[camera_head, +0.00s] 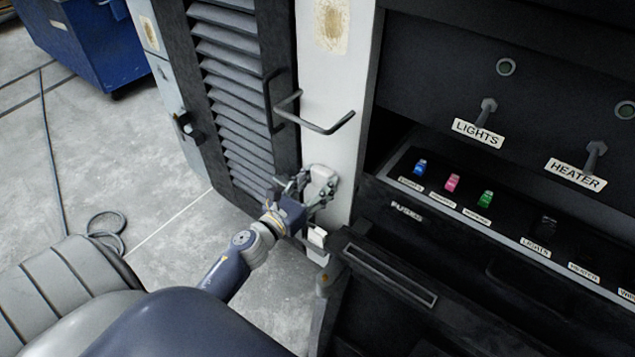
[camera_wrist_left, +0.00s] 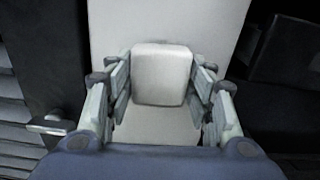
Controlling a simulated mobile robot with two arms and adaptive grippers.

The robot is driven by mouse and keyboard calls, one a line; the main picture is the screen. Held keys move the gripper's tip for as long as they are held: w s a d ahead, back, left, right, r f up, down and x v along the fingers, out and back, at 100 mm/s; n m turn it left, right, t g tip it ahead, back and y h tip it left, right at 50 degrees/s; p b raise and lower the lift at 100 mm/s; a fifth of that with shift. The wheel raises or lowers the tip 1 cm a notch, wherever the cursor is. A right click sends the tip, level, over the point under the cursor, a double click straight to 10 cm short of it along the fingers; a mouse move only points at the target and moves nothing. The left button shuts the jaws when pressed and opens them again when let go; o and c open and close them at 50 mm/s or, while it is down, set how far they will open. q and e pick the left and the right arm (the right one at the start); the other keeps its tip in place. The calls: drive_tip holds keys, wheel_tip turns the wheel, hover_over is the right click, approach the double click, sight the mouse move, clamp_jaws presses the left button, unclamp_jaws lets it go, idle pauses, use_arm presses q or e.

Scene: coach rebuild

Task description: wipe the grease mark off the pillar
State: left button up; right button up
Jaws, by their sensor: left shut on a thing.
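The white pillar (camera_head: 327,85) stands left of the dark control panel. A yellow-brown grease mark (camera_head: 331,26) shows high on its face, above the bent handle. My left gripper (camera_head: 314,187) is low at the pillar, well below the mark. It is shut on a pale rounded block (camera_head: 323,178), which looks like a sponge. In the left wrist view the block (camera_wrist_left: 161,75) sits between both fingers, in front of the white pillar face (camera_wrist_left: 215,25). I cannot tell whether it touches the pillar. My right gripper is not in view.
A grey bent handle (camera_head: 315,124) sticks out from the pillar between my gripper and the mark. A louvred dark door (camera_head: 228,70) is at left. Switches and a fuse shelf (camera_head: 385,180) are at right. A blue bin (camera_head: 85,45) stands on the floor behind.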

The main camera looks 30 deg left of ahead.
use_arm(q)
drive_tip(key=shift+f, duration=0.4)
drive_tip(key=shift+r, duration=0.1)
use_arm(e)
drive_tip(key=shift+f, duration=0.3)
use_arm(q)
drive_tip(key=s, duration=0.6)
drive_tip(key=shift+a+b, duration=0.25)
drive_tip(key=shift+b, duration=0.2)
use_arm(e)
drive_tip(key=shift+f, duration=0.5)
use_arm(q)
drive_tip(key=s, duration=0.3)
drive_tip(key=shift+a+b, duration=0.15)
drive_tip(key=shift+b, duration=0.2)
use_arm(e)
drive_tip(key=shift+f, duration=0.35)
